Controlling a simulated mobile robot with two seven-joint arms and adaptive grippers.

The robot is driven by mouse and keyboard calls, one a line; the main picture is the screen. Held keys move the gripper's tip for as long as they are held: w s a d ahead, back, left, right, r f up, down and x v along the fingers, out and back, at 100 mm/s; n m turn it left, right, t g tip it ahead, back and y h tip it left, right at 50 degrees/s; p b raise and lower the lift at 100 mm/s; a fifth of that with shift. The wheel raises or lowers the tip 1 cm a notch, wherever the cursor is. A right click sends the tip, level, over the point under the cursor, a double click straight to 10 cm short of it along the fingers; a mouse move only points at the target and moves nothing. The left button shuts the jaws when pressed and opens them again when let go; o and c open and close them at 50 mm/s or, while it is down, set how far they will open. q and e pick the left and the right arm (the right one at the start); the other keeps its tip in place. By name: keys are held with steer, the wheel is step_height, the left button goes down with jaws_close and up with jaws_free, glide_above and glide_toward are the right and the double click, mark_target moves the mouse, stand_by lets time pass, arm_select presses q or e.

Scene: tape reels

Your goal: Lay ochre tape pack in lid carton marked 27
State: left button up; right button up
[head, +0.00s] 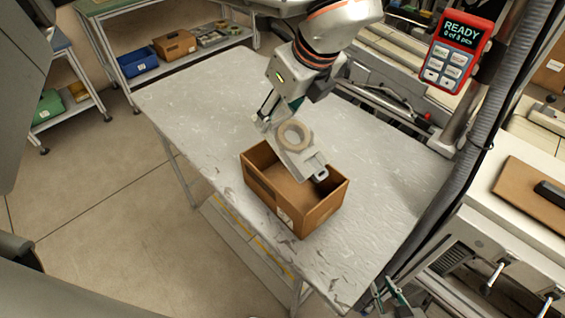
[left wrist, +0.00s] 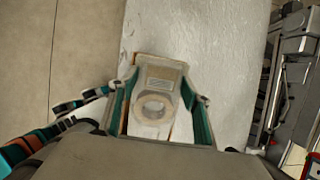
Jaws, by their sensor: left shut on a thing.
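The tape pack (head: 294,134) is a pale, flat pack with a beige ring of tape on its face. My left gripper (head: 283,122) is shut on it and holds it tilted over the open brown carton (head: 318,212). The pack's lower end overlaps the carton's opening; I cannot tell whether it touches the carton. My right gripper (head: 390,294) seems partly visible at the bottom edge.
The carton stands on a worn grey table (head: 205,95), clear on its left and far side. A red handheld device (head: 459,50) reads READY, 0 of 3 pcs. A blue bin (head: 138,62) and a brown box (head: 174,44) sit on a rear shelf.

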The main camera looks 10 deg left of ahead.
arm_select(q)
steer(key=shift+f+p, duration=0.55)
steer(key=shift+f, duration=6.4)
steer(key=o, duration=0.9)
steer(key=shift+f, duration=0.1)
steer(key=shift+o, duration=0.4)
